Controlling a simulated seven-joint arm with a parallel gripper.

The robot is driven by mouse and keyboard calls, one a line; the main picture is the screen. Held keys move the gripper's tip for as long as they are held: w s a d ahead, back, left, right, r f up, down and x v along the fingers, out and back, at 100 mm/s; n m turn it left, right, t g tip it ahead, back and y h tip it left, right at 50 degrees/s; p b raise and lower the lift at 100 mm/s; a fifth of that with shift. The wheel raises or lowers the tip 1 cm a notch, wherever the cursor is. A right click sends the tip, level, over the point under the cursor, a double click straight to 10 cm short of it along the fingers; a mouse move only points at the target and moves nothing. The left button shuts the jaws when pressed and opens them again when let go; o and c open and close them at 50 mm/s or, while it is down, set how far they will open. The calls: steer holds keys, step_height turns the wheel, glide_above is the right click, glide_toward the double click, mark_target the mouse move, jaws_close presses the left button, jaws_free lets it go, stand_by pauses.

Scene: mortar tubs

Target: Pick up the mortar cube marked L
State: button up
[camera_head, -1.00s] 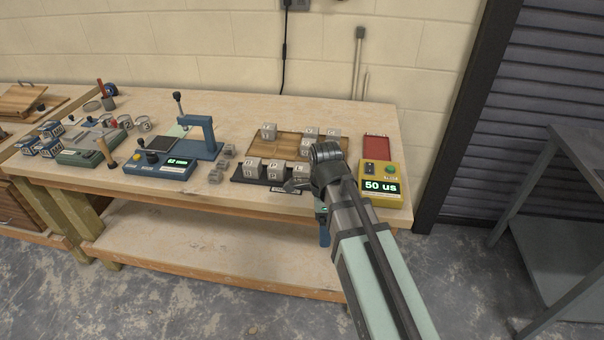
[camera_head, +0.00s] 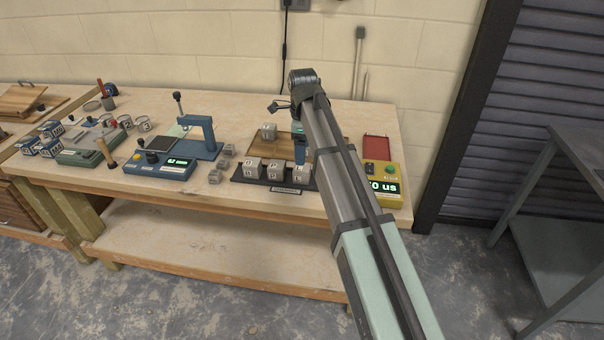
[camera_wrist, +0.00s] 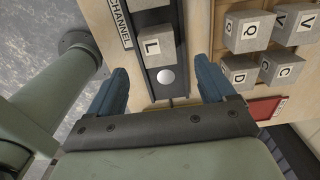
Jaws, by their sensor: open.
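The mortar cube marked L (camera_wrist: 152,46) is a grey block with a white letter label, sitting in a dark channel rail (camera_wrist: 166,98). In the head view it appears to be the rightmost cube (camera_head: 301,171) of the row on the black rail, its letter too small to read surely. My gripper (camera_wrist: 161,68) is open and empty, with one blue finger on each side of the rail. The cube lies ahead of and between the fingertips, not gripped. In the head view a blue part of my gripper (camera_head: 299,138) shows just above and behind the cube; my arm hides the rest.
Another cube touches the top edge of the wrist view in the same rail. Cubes marked Q (camera_wrist: 249,31), V, D and C stand beside it. A wooden tray (camera_head: 258,146), red tray (camera_head: 376,148), yellow meter (camera_head: 389,190) and blue press (camera_head: 203,146) share the bench.

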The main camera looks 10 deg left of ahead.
mark_target(302, 167)
steer(key=shift+s+a+f, duration=0.1)
steer(key=shift+f, duration=3.95)
steer(key=shift+c, duration=0.3)
steer(key=shift+r, duration=0.1)
steer(key=c, duration=1.3)
